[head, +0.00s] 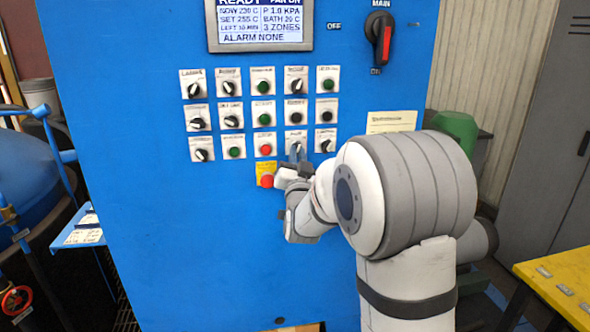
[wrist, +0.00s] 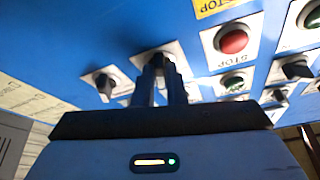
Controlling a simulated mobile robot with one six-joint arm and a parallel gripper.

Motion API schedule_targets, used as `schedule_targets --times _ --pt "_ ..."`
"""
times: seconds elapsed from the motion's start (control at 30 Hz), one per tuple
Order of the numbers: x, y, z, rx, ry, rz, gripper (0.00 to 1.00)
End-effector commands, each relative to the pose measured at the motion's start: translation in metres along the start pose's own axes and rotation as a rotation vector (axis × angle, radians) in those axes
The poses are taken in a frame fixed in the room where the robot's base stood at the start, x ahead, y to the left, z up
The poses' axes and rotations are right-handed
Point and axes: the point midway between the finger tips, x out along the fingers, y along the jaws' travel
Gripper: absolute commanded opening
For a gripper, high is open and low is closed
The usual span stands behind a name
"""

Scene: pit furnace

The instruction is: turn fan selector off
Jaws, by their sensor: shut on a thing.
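My gripper (head: 297,157) reaches to the bottom row of the blue control panel. Its two fingers are shut on a black selector knob on a white plate (head: 294,136), fourth from the left. The plate's label is too small to read, so I cannot confirm that it is the fan selector. In the wrist view the fingers (wrist: 161,75) stand on either side of the knob (wrist: 157,58). They hide part of the knob, and I cannot tell its angle. The display (head: 260,25) reads "READY" and "FAN ON" at its top, which is partly cut off.
A selector (head: 325,146) sits just right of the held knob. A red button (head: 265,150) sits to its left, labelled STOP in the wrist view (wrist: 233,41). A red button on a yellow plate (head: 267,181) is close below left. The main switch (head: 380,38) is upper right.

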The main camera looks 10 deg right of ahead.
Motion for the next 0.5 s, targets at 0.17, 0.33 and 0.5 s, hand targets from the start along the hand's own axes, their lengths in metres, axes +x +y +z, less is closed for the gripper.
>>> schedule_targets --times 0.17,0.33,0.5 --pt "-0.004 0.006 0.0076 -0.136 0.009 -0.057 0.0" --pt "-0.0036 0.0074 0.0063 -0.282 0.01 -0.116 0.0" --pt "-0.0028 0.0088 0.0047 -0.431 0.008 -0.175 0.0"
